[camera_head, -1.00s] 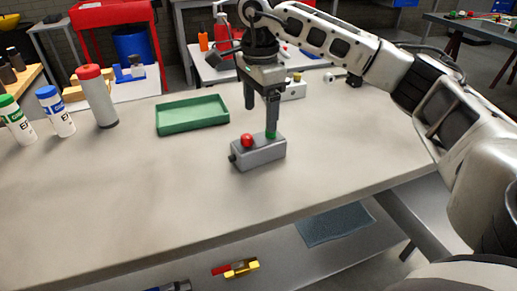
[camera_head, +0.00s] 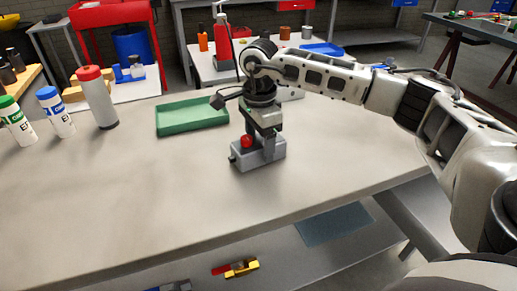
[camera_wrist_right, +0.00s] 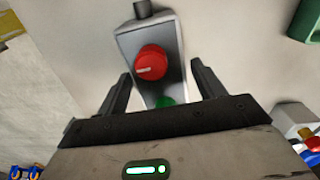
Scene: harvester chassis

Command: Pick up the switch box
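The switch box (camera_head: 257,159) is a grey box with a red knob (camera_head: 247,141) and a green button, lying on the workbench. It also shows in the right wrist view (camera_wrist_right: 127,45), where the red knob (camera_wrist_right: 151,63) is in the middle and the green button is partly hidden near the gripper body. My right gripper (camera_head: 261,150) is down at the box from above. In the right wrist view its open fingers (camera_wrist_right: 160,80) stand one on each side of the box, with a gap showing at the fingers. My left gripper is not in view.
A green tray (camera_head: 192,115) lies on the workbench (camera_head: 150,190) behind and left of the box. Several bottles, including a red-capped grey one (camera_head: 98,100), stand at the left. The bench's front and left middle are clear.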

